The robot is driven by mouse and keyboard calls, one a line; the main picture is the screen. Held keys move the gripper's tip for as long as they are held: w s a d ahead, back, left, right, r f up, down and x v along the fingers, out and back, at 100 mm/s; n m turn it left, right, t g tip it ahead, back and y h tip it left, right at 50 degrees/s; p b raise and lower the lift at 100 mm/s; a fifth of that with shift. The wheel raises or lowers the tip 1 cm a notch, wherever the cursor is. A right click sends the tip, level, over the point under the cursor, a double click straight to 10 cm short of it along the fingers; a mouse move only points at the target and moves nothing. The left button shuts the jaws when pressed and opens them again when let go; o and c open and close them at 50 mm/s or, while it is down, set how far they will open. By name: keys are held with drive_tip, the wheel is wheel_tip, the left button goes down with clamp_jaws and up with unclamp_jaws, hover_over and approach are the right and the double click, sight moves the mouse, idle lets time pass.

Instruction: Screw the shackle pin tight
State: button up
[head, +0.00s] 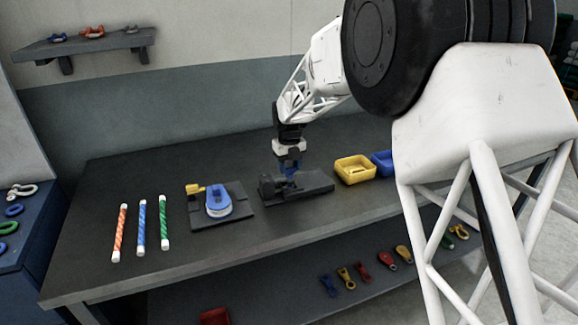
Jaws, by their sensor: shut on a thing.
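My gripper (289,161) points down over a dark clamp-like fixture (312,184) on the dark workbench. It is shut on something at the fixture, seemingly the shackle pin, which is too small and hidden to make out. A blue part (290,171), perhaps the shackle, shows just under the gripper at the fixture's back edge. I cannot tell how far the pin is threaded in.
A yellow tray (343,181) and a blue tray (377,158) stand right of the fixture. A dark plate (243,207) with a blue and yellow device (217,201) sits left. Orange, blue (141,228) and green striped rods lie farther left. The bench front is clear.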

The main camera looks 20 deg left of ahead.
drive_tip(key=shift+r+m, duration=0.25)
drive_tip(key=shift+m, duration=0.05)
drive_tip(key=o, duration=0.9)
drive_tip(key=shift+f, duration=0.15)
drive_tip(key=shift+r, duration=3.95)
drive_tip(key=shift+d, duration=0.1)
